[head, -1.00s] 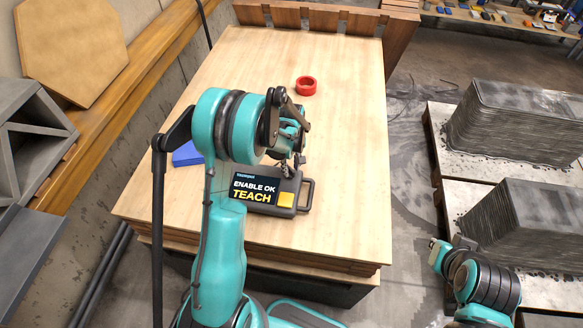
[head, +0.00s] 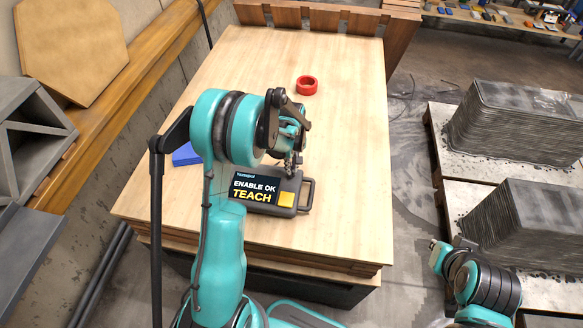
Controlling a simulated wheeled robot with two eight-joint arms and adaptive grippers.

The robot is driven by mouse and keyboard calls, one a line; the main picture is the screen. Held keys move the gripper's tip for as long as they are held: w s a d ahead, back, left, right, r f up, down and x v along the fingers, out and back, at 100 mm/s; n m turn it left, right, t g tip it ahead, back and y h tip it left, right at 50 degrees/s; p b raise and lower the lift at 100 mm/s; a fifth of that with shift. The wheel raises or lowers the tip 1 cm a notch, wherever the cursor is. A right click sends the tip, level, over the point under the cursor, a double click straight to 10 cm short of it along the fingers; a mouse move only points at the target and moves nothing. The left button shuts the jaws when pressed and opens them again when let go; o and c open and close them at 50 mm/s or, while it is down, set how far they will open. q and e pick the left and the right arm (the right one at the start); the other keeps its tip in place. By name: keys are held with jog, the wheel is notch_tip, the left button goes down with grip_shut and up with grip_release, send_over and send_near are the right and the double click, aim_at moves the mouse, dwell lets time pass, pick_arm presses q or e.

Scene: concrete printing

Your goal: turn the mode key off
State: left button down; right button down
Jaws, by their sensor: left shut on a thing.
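A dark teach pendant (head: 263,208) lies on the wooden table. Its screen (head: 255,188) reads "ENABLE OK" and "TEACH", and a yellow button (head: 286,199) sits at its lower right. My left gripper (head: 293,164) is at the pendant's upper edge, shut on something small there. The mode key is hidden by the gripper and arm, so its angle cannot be seen. My right arm shows at the lower right, away from the table; its gripper's fingertips are not visible.
A blue block (head: 186,154) lies left, partly behind my arm. Layered grey concrete prints (head: 515,120) stand on pallets at right. The table's right side is clear.

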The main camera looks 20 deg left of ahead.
pick_arm(q)
jog(key=m+b, duration=0.1)
jog(key=m, duration=0.2)
jog(key=shift+f+b, duration=0.1)
jog(key=shift+b, duration=0.2)
jog(key=shift+m+b, duration=0.75)
jog(key=shift+m, duration=1.65)
jog(key=c, duration=1.6)
grip_release()
jog(key=shift+d, duration=0.1)
jog(key=shift+c, duration=0.2)
notch_tip(320, 180, up, 12)
